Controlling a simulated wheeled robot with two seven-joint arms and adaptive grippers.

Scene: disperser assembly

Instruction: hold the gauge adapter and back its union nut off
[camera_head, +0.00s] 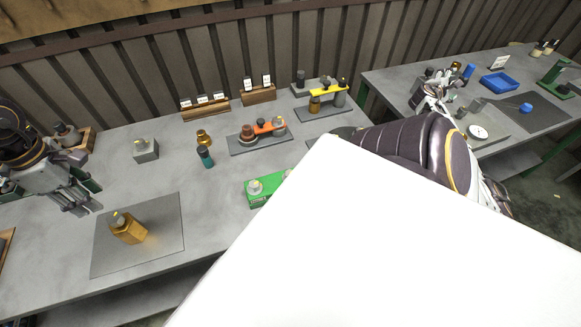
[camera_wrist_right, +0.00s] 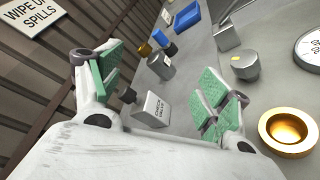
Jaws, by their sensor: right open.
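My right gripper (camera_head: 437,105) is over the left part of the right table, left of the gauge. Its green-padded fingers (camera_wrist_right: 155,85) are apart, with nothing held between them. My left gripper (camera_head: 76,208) hangs over the left table near the amber bottle; its finger gap is unclear.
A blue tray (camera_head: 500,82) lies behind the gauge. The amber bottle (camera_head: 130,230) stands on the left table's mat. A large white panel hides the lower middle.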

